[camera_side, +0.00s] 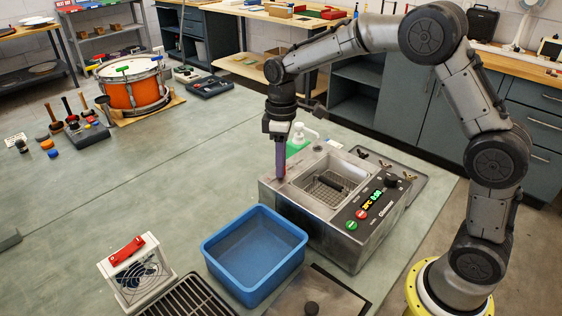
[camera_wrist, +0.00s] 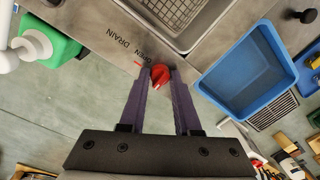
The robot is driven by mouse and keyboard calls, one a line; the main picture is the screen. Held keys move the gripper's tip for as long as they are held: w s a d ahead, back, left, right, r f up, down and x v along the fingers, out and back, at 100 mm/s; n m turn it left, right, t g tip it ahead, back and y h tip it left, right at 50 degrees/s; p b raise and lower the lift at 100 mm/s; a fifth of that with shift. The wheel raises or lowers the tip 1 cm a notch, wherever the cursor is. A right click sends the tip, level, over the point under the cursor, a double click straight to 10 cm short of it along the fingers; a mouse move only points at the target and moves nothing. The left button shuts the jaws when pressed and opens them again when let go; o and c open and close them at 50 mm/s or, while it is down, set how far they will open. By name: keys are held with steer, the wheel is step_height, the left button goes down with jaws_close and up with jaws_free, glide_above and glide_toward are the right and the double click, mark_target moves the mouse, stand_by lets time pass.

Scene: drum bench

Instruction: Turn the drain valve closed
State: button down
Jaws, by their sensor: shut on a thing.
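The drain valve is a small red knob (camera_wrist: 160,74) on the top plate of the steel ultrasonic-type tank unit (camera_side: 345,228). The words DRAIN and OPEN are printed beside it, with a short red mark near OPEN. My gripper (camera_wrist: 161,80) points down with its two purple fingers on either side of the knob, shut on it. In the side view my gripper (camera_side: 280,178) stands at the unit's far left corner and mostly hides the knob. The knob's exact turn angle is hard to tell.
A wire basket (camera_side: 325,190) sits in the tank. A blue tub (camera_side: 255,285) stands in front of the unit, and a green bottle with a white pump (camera_side: 298,143) stands behind it. A drum (camera_side: 133,93) is far left. The bench's middle left is clear.

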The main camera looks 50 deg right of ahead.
steer(key=shift+r+n, duration=0.1)
steer(key=shift+n, duration=0.2)
stand_by(0.4)
steer(key=c, duration=0.6)
jaws_free()
steer(key=r, duration=1.3)
steer(key=shift+w+d+r, duration=0.25)
steer(key=shift+d+r, duration=0.05)
steer(key=shift+r, duration=0.05)
